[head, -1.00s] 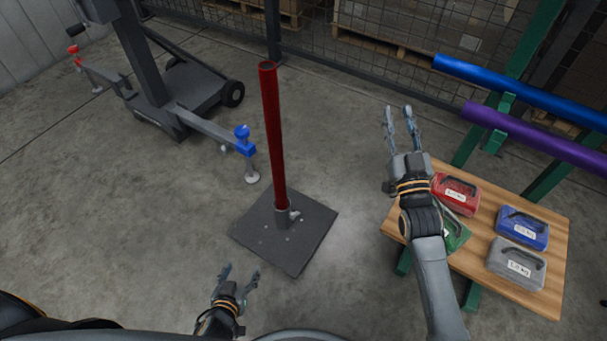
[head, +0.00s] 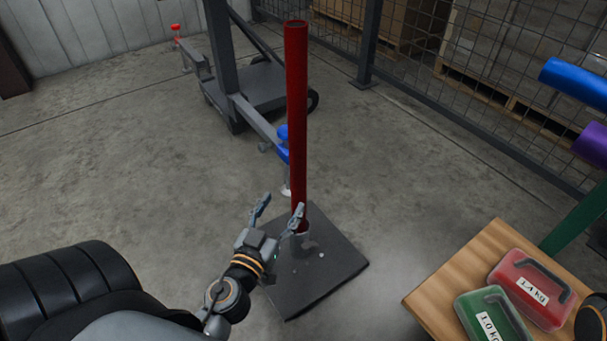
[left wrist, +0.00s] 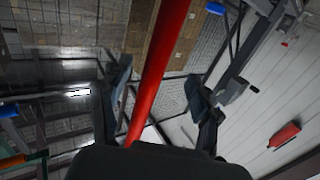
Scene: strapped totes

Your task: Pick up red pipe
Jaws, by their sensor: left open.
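The red pipe (head: 296,100) stands upright in a socket on a dark square base plate (head: 335,268) on the floor. My left gripper (head: 281,208) is open, low beside the pipe, with one fingertip overlapping the pipe's lower end in the head view. In the left wrist view the red pipe (left wrist: 163,60) runs between the two spread fingers of my left gripper (left wrist: 160,85). I cannot tell whether a finger touches it. My right gripper's fingers are not visible.
A wooden table (head: 440,285) at the lower right holds a red case (head: 530,290) and a green case (head: 490,318). Blue (head: 578,84) and purple (head: 592,145) pipes are at the right edge. A wheeled lift (head: 262,85) stands behind the red pipe. Floor at left is clear.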

